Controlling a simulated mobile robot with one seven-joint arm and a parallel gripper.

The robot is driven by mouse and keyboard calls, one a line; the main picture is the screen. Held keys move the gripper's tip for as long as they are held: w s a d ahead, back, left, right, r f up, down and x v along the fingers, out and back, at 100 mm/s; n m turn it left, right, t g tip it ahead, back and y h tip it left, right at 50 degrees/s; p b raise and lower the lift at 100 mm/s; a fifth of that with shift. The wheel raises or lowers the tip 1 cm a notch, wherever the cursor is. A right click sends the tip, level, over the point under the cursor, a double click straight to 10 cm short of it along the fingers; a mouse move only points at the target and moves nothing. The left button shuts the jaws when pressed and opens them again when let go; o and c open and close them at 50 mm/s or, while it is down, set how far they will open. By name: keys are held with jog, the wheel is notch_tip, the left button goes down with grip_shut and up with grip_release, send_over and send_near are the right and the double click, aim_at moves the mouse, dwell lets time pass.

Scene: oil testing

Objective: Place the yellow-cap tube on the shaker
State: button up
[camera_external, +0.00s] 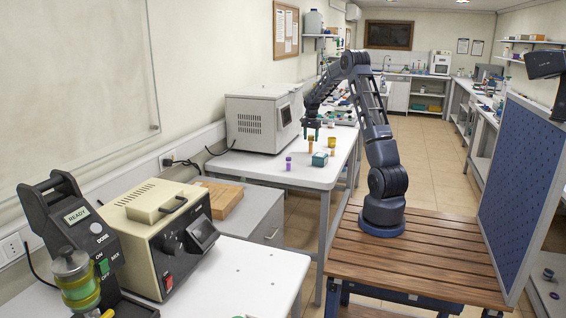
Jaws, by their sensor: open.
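My gripper (312,132) points down over the white bench (262,172), with its jaws open. A small orange-yellow tube (310,146) stands almost directly below it; whether the jaws reach around it is too small to tell. A second yellow-topped tube (332,142) stands just to the right. I cannot tell for sure which is the yellow-cap tube. A purple tube (289,163) stands nearer the front left. A small teal block (320,159) sits in front of the gripper.
A white box-shaped instrument (262,120) stands left of the gripper on the bench. A blue perforated panel (520,190) stands right. The bench front is mostly clear.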

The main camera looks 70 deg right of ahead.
notch_tip(320, 180, up, 12)
jog(key=s+a+r+n+t, duration=0.1)
jog(key=a+r+n, duration=0.3)
jog(key=a, duration=0.7)
jog(key=a+r+n+h, duration=0.15)
jog(key=a+r, duration=0.35)
jog(key=a, duration=0.7)
jog(key=s+a+r+n+t+y, duration=0.1)
jog(key=a+r+n, duration=0.35)
jog(key=a, duration=0.65)
jog(key=s+a+n+t, duration=0.1)
jog(key=s+a+n, duration=0.1)
jog(key=s+a, duration=0.35)
jog(key=s+a+n, duration=0.2)
jog(key=s+a, duration=0.1)
jog(key=a, duration=0.5)
jog(key=s+a+f+n, duration=0.2)
jog(key=s+a+n, duration=0.1)
jog(key=s+a, duration=0.2)
jog(key=s+a+f+n+t, duration=0.1)
jog(key=s+a+f+n, duration=0.1)
jog(key=s+a, duration=0.3)
jog(key=s+n, duration=0.1)
jog(key=s, duration=0.2)
jog(key=shift+s+a+f+t, duration=0.15)
jog(key=shift+s+a+t, duration=0.1)
jog(key=shift+s+t, duration=0.05)
